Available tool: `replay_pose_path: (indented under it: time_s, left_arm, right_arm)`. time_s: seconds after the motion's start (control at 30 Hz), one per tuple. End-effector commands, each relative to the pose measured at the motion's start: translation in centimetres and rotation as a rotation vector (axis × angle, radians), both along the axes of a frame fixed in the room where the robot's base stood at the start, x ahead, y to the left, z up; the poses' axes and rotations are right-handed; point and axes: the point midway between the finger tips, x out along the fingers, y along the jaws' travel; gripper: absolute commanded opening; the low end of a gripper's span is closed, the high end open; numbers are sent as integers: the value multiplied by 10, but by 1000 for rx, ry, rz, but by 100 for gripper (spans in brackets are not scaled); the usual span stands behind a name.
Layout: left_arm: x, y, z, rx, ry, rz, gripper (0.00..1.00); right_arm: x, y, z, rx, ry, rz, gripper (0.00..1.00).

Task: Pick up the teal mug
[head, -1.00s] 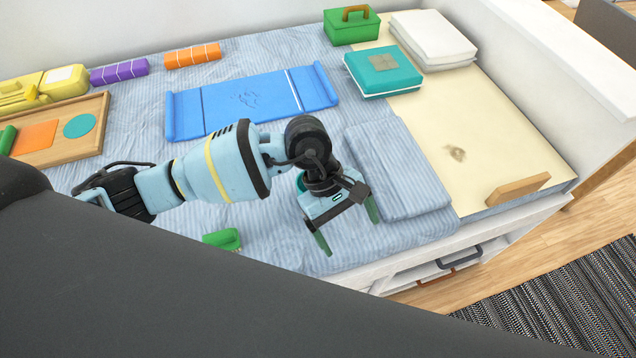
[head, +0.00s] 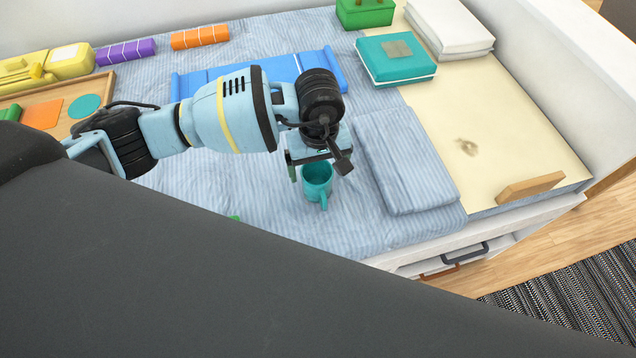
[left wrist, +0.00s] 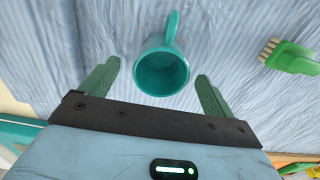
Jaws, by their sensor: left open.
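The teal mug (head: 317,181) stands upright on the striped bedding, just in front of and below my left gripper (head: 318,172) in the head view. Its handle points toward the near edge. In the left wrist view the mug (left wrist: 163,70) shows its open, empty mouth, with the handle pointing up. My left gripper (left wrist: 156,88) is open, its two green fingers apart with the mug's near rim centred between their tips. I cannot tell from these views how high the fingers are above the bedding. My right gripper is not in view.
A folded striped blanket (head: 405,160) lies right of the mug. A green brush (left wrist: 290,57) lies beside it in the left wrist view. A blue tray (head: 335,70) and a teal box (head: 395,62) lie farther back. Bare bedding (head: 290,225) lies in front of the mug.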

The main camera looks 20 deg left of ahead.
Motion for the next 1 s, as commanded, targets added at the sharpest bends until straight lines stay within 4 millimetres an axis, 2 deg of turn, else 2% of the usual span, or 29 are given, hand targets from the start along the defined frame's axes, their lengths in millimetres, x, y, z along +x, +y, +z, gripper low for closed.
replay_pose_path:
  time_s: [0.4,0.7,1.0]
  left_arm:
    - [-5,0,-48,-1,3,1,89]
    - [-5,0,-51,-1,2,0,88]
    - [-5,0,-51,-1,2,1,48]
  right_arm:
    - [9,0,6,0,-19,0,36]
    - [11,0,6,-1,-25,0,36]
    - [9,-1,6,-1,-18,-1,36]
